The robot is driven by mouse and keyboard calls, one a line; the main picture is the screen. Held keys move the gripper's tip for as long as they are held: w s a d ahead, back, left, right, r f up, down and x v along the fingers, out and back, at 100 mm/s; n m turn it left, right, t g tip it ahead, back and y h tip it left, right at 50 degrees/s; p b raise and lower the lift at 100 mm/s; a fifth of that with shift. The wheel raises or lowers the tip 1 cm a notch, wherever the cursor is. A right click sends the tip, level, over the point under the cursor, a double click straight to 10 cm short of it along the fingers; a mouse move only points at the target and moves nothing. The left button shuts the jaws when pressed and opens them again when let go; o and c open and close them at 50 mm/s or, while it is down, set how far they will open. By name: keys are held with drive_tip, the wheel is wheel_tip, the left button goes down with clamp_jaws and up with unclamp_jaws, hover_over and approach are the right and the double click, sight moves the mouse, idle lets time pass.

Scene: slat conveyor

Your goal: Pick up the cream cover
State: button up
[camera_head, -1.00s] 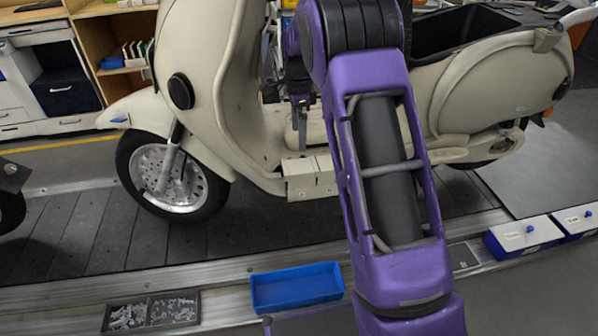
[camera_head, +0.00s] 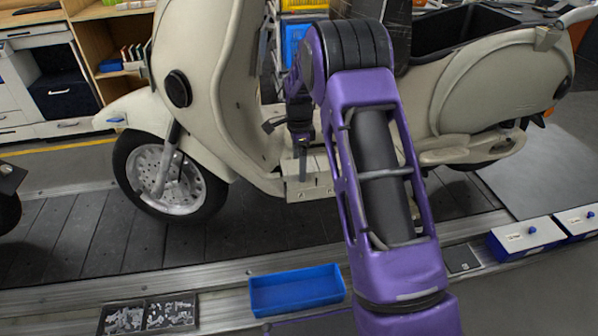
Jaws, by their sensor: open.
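A cream, box-shaped piece (camera_head: 318,183), which looks like the cream cover, sits low at the scooter's footboard, below my gripper. I cannot tell whether it is loose or part of the scooter. My gripper (camera_head: 303,167) points down just above and in front of this piece, its fingers small and dark in the picture. The gripper is open, and nothing shows between its fingers. I cannot tell whether a finger touches the piece. My purple arm hides the middle of the scooter to the right.
The cream scooter (camera_head: 213,85) stands on the dark slat conveyor (camera_head: 70,232). A blue tray (camera_head: 297,291) and a dark parts tray (camera_head: 148,316) lie along the near rail. White boxes (camera_head: 527,238) stand at the right. Shelves fill the back left.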

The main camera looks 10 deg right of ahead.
drive_tip(key=c, duration=1.4)
drive_tip(key=shift+o, duration=0.2)
wheel_tip(320, 180, up, 10)
drive_tip(key=p, duration=0.1)
drive_tip(key=shift+p, duration=0.3)
drive_tip(key=shift+r, duration=0.1)
wheel_tip(320, 180, up, 7)
drive_tip(key=p, duration=0.6)
